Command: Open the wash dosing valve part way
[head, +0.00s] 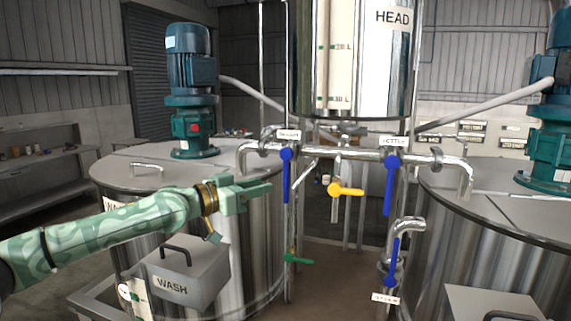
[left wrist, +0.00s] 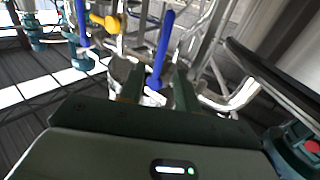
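The left blue lever valve (head: 286,174) hangs straight down from the pipe beside the wash tank. Its small white label (head: 289,134) is too small to read surely. My left gripper (head: 263,191) is open and empty, just left of this lever in the head view. In the left wrist view, a blue lever (left wrist: 162,45) shows beyond and between the two spread fingers (left wrist: 157,88), with a white label at its pivot. I see no clear contact. My right gripper is not in view.
A yellow lever (head: 346,190) and another blue lever (head: 390,185) sit to the right on the same pipework. A lower blue lever (head: 395,262) and a green handle (head: 299,260) are below. The WASH box (head: 183,277) is under my left arm; the head tank (head: 365,60) is above.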

